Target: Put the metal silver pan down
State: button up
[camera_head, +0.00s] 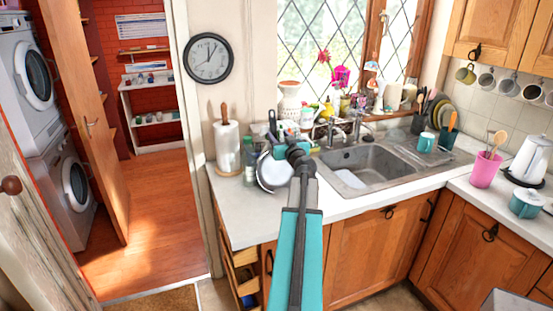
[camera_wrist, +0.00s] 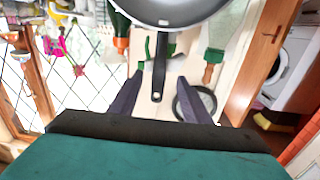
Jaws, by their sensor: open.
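The silver metal pan (camera_head: 270,173) shows in the head view above the left end of the counter, beside the sink, partly hidden by my arm. It looks tilted, and I cannot tell whether it touches the counter. In the wrist view the pan (camera_wrist: 168,12) is at the top edge, partly cut off. Its dark handle points down the picture, between my two fingers. My gripper (camera_wrist: 160,80) is open, with a gap on each side of the handle. In the head view my gripper (camera_head: 296,156) is at the pan's right side.
A paper towel roll (camera_head: 228,148) and a dark green bottle (camera_head: 249,165) stand left of the pan. The sink (camera_head: 355,170) lies to the right, with clutter on the windowsill behind. Bare counter (camera_head: 245,215) lies in front of the pan.

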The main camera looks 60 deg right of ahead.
aim_at(274, 130)
jog(key=shift+p+x, duration=0.85)
jog(key=shift+x, duration=0.4)
jog(key=shift+p+x, duration=0.5)
jog(key=shift+x, duration=0.6)
jog(key=shift+r, duration=0.1)
grip_shut()
